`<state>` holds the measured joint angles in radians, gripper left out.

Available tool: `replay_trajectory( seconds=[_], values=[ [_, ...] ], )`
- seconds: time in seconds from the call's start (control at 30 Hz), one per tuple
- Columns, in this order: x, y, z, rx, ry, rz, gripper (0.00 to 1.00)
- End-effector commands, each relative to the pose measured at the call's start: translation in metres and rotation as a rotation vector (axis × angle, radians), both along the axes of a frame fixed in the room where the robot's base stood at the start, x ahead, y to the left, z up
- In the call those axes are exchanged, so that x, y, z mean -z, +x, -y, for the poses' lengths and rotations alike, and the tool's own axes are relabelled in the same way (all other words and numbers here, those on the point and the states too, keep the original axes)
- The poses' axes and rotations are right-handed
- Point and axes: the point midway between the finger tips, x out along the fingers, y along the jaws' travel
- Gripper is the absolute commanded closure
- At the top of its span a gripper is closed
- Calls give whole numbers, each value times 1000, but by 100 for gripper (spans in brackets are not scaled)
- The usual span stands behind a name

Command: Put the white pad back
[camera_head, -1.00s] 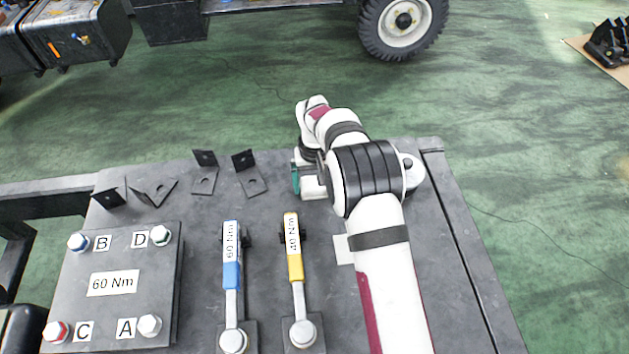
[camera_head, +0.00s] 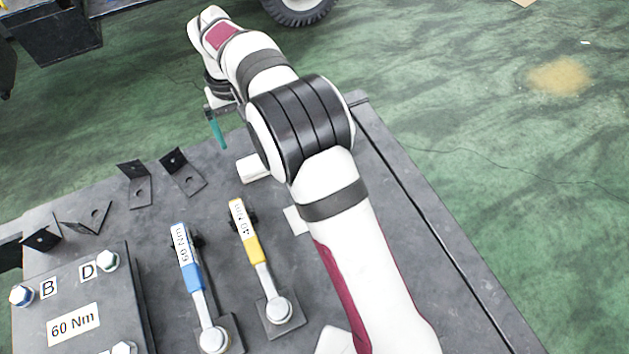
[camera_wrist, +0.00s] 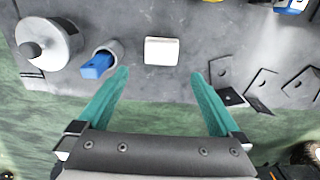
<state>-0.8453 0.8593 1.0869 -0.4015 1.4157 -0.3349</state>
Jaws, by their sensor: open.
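The white pad (camera_head: 254,168), a small white block, lies on the grey bench top near its far edge, partly behind my arm. In the wrist view the white pad (camera_wrist: 161,51) lies flat ahead of the gap between the fingers, roughly centred. My gripper (camera_wrist: 160,74) has two teal fingers spread wide with nothing between them. In the head view my gripper (camera_head: 218,133) is above the far edge of the bench, beyond the pad and apart from it; only one teal finger shows clearly. A flat white square (camera_head: 296,220) lies on the bench nearer the wrenches.
Several black angle brackets (camera_head: 182,172) lie left of the pad. A bolted plate (camera_head: 120,300) is front left. A grey holder with a blue item (camera_wrist: 98,65) sits beside the pad.

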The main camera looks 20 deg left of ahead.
Motion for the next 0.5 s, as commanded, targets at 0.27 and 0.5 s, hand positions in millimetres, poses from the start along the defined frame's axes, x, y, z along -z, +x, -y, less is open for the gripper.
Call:
replay_trajectory(
  seconds=[0.27,0.5],
  values=[
    [-109,-22,210,552,49,-47,0],
    [-105,-173,343,1120,108,-100,0]
  ],
)
